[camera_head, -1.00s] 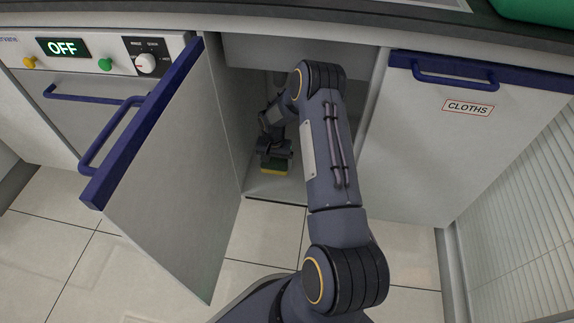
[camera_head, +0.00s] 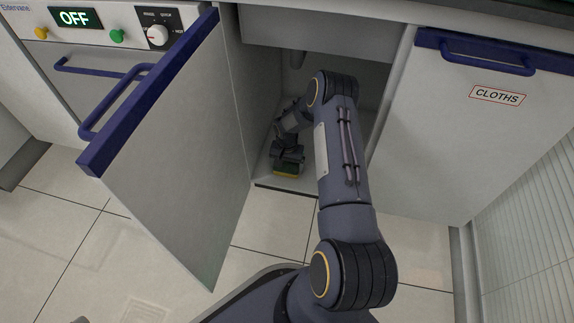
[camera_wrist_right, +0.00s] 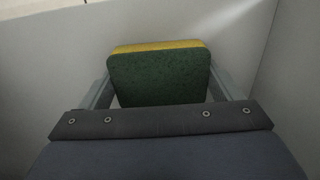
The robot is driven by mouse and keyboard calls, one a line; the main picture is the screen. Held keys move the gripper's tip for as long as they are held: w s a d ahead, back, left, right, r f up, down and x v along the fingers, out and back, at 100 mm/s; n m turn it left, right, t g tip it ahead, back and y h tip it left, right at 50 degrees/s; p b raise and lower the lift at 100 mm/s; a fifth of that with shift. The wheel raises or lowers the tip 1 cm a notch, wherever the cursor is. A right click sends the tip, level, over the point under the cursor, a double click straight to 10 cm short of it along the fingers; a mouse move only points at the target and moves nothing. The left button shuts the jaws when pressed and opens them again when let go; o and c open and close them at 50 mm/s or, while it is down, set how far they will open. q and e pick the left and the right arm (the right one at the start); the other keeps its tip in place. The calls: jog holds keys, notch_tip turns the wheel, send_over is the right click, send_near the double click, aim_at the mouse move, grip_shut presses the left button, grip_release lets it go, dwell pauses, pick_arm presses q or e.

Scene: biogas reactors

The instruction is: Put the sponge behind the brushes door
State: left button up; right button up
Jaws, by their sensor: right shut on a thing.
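The sponge, yellow with a dark green scouring side, shows in the head view (camera_head: 287,176) just inside the open cabinet, low over its floor near the front edge. It also shows in the right wrist view (camera_wrist_right: 158,80) between two grey fingers. My right gripper (camera_head: 287,163) is shut on the sponge; I cannot tell whether the sponge touches the cabinet floor (camera_head: 310,184). The open door (camera_head: 190,150), white with a blue top edge and handle, swings out to the left of the opening. No brushes label shows on its visible face. My left gripper is not in view.
A closed door labelled CLOTHS (camera_head: 480,130) is right of the opening. An appliance with a display reading OFF (camera_head: 76,17) and a blue handle stands at left. The cabinet walls are close around my right arm. The tiled floor (camera_head: 110,250) in front is clear.

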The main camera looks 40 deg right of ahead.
aim_at(287, 166)
jog(key=o, duration=0.9)
notch_tip(287, 166, up, 12)
jog(key=p, duration=0.5)
jog(key=shift+r, duration=0.1)
jog(key=shift+s, duration=0.1)
